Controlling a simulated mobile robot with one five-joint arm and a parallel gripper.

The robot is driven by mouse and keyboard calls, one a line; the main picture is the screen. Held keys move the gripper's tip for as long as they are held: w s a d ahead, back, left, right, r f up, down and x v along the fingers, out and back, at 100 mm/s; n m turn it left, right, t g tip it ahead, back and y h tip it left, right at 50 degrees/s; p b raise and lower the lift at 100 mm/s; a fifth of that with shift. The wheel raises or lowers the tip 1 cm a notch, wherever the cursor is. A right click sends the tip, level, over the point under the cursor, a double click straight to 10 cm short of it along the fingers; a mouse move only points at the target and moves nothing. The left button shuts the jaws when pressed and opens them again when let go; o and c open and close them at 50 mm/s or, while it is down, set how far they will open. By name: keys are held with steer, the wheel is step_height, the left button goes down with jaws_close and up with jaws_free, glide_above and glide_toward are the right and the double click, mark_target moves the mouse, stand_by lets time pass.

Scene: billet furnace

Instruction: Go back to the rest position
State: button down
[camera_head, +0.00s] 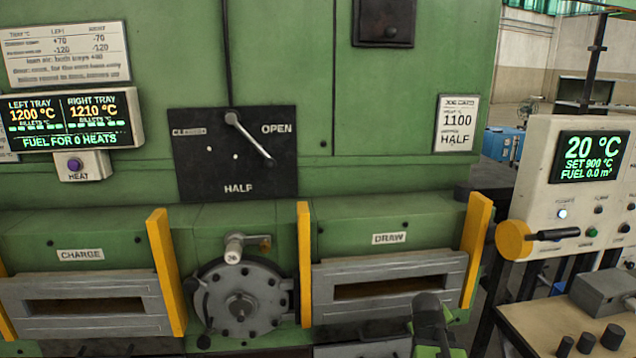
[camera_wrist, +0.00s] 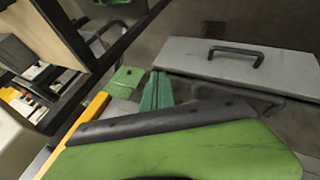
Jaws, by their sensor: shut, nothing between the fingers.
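My gripper (camera_wrist: 157,90) shows in the wrist view as narrow dark green fingers, shut and empty, beyond a large green and black part of my own arm. The fingers are apart from the grey lid with a black handle (camera_wrist: 240,62) to their right. In the head view a dark, rounded part of my arm stands at the lower right, in front of the DRAW side. The gripper's fingers cannot be made out there.
The green furnace front (camera_head: 330,180) holds a CHARGE door (camera_head: 85,325), a DRAW door (camera_head: 390,265), a round hatch (camera_head: 240,325) and a lever plate (camera_head: 237,175). A control box (camera_head: 535,190) and a bench (camera_head: 530,325) stand at right. Yellow posts flank the doors.

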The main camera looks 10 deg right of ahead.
steer(key=s+a+f+g+y, duration=0.1)
steer(key=s+a, duration=0.2)
steer(key=a, duration=0.5)
steer(key=s+a+f+m+g+y, duration=0.1)
steer(key=s+a+f+g+y, duration=0.1)
steer(key=a, duration=0.7)
steer(key=s+a+f+m+g+y, duration=0.1)
steer(key=s+a+g+y, duration=0.1)
steer(key=a, duration=0.7)
steer(key=shift+s+a+f, duration=0.2)
steer(key=shift+s+a, duration=0.05)
steer(key=shift+s, duration=0.55)
steer(key=shift+d, duration=0.1)
